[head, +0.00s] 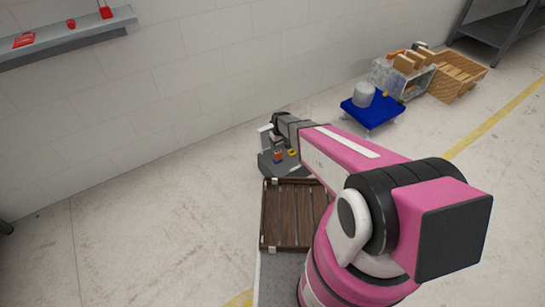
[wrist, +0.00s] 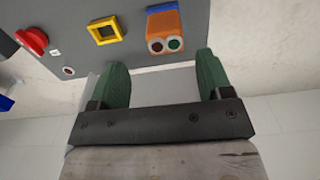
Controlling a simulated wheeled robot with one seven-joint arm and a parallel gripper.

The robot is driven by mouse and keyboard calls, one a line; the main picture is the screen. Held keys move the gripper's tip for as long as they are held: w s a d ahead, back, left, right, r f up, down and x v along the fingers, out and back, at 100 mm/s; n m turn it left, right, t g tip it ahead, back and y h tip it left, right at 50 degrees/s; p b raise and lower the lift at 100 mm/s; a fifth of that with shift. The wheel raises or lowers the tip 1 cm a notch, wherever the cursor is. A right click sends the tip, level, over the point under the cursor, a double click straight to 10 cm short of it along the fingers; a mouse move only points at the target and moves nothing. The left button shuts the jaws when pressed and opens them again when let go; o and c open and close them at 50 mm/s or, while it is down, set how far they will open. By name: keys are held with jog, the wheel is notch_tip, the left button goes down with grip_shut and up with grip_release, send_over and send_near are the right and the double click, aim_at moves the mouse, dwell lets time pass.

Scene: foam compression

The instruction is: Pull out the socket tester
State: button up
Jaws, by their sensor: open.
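The socket tester appears to be the orange block with a blue part and two round spots, one red and one green (wrist: 166,30); it sits on a grey panel (wrist: 75,60). In the head view it is a small orange and blue shape (head: 277,156). My gripper (wrist: 162,68) is open, its two green fingers apart with nothing gripped. The tester lies beyond the fingertips, nearer the right finger in the wrist view. In the head view the gripper (head: 265,132) is small beside the panel, its fingers hard to make out.
A yellow square frame (wrist: 105,31) and a red knob (wrist: 32,40) are on the panel left of the tester. A brown slatted wooden crate (head: 290,225) stands in front of the panel. A blue cart (head: 370,112) is at the right. The floor at left is clear.

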aim_at(278, 151)
jog(key=shift+w+a+f, duration=0.1)
jog(key=shift+a+f, duration=0.2)
jog(key=shift+a, duration=0.1)
jog(key=shift+f, duration=0.1)
jog(key=shift+f, duration=4.4)
jog(key=c, duration=1.3)
jog(key=shift+r, duration=3.05)
